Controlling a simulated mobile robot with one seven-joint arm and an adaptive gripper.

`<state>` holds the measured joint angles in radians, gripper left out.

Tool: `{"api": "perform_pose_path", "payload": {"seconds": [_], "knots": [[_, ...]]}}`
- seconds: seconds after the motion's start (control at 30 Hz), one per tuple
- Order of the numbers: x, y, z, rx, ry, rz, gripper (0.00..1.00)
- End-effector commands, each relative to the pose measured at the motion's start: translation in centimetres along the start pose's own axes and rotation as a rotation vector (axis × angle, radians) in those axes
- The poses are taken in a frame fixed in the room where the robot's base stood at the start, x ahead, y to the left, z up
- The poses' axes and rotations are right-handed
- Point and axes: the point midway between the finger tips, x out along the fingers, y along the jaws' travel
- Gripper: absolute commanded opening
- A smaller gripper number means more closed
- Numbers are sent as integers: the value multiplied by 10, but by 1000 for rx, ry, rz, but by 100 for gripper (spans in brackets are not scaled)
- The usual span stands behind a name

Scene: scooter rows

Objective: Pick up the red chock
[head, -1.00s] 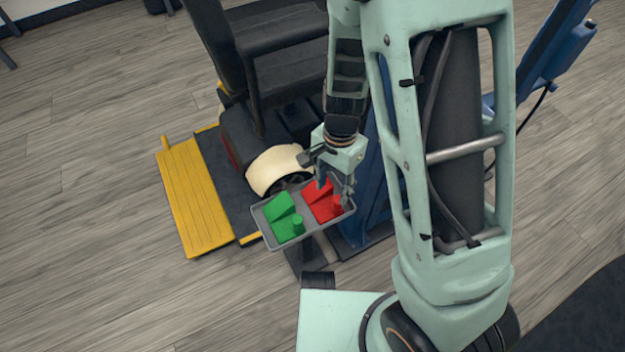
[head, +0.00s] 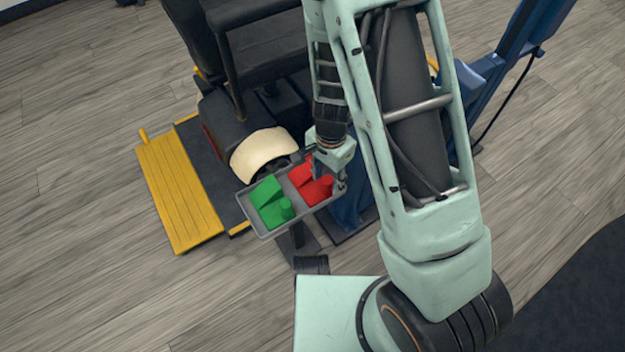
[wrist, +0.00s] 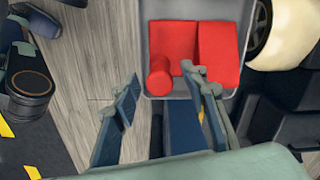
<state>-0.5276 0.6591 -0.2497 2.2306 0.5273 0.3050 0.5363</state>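The red chock (head: 318,192) lies in the right half of a grey two-part tray (head: 262,236), partly hidden by my arm. In the wrist view the red chock (wrist: 218,55) shows two wedge-like blocks and a round upright knob (wrist: 160,78). My gripper (wrist: 163,88) is open and empty, its fingers spread left and right. The knob lies near the gap between the fingertips, and the right finger overlaps the chock's lower edge in the picture. I cannot tell if they touch. In the head view my gripper (head: 334,180) is at the tray's right end.
A green chock (head: 270,203) lies in the tray's left half. A scooter with a dark seat (head: 262,60) and a cream fender (head: 263,153) stands behind the tray. A yellow ramp (head: 180,195) is at left and a blue frame (head: 490,80) at right. Wooden floor is clear at far left.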

Motion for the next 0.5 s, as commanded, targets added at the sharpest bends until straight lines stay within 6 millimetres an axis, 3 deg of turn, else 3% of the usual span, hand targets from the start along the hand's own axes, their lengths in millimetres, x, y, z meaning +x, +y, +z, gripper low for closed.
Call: {"api": "perform_pose_path", "payload": {"seconds": [0.03,0.1,0.33,0.5], "knots": [[12,1,0,1,-1,3,40],[16,1,0,0,-1,1,40],[14,0,0,-1,-1,0,39],[14,1,0,0,-1,1,20]]}}
